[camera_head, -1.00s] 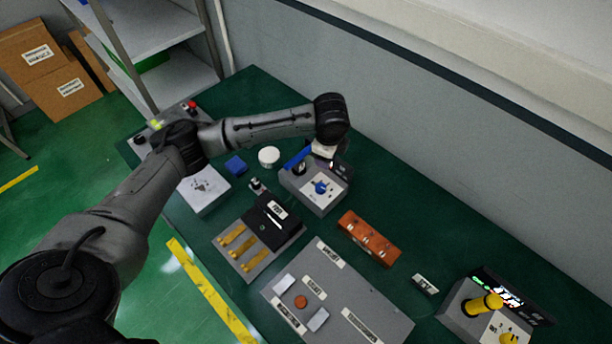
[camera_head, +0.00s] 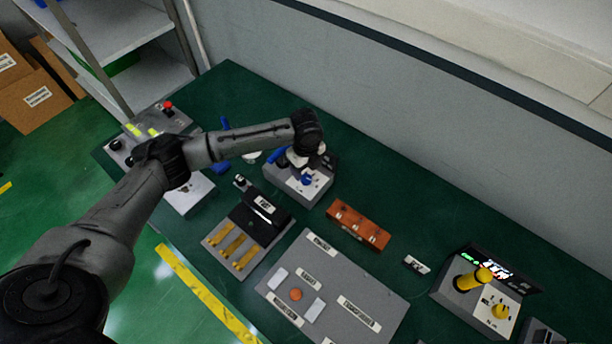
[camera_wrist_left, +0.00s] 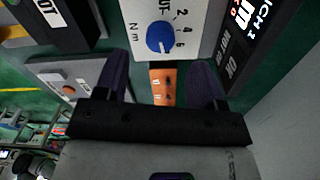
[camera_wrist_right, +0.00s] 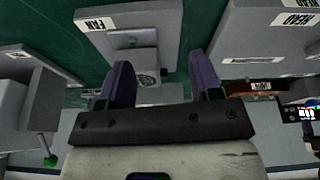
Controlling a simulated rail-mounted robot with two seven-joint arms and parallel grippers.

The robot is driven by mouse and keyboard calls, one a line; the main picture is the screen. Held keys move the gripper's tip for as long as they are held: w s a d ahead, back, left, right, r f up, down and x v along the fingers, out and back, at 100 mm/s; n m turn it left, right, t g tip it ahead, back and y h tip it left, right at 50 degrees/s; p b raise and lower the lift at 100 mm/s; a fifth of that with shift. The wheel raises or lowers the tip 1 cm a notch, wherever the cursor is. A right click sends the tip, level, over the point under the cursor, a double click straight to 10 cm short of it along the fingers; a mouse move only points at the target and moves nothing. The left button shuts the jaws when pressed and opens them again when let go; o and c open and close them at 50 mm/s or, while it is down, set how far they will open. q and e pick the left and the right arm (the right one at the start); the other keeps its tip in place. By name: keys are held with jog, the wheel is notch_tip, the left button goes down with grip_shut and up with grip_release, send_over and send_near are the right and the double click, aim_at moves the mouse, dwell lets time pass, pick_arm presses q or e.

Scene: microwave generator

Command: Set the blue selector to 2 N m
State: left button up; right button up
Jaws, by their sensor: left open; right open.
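The blue selector (camera_head: 307,180) is a round knob on the light top panel of a grey box (camera_head: 286,192). In the left wrist view the selector (camera_wrist_left: 160,37) shows close up, with 2, 4 and 6 along one side and "N m" on the other. A pale mark sits on its lower edge, but I cannot tell the exact setting.
A lit display (camera_wrist_left: 245,25) stands beside the selector panel. An orange block (camera_head: 358,225), a black unit with yellow levers (camera_head: 233,245) and a grey plate (camera_head: 335,290) lie nearby. Bare green table lies behind.

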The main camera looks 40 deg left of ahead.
aim_at(306, 178)
pick_arm(q)
jog(key=shift+f, duration=2.7)
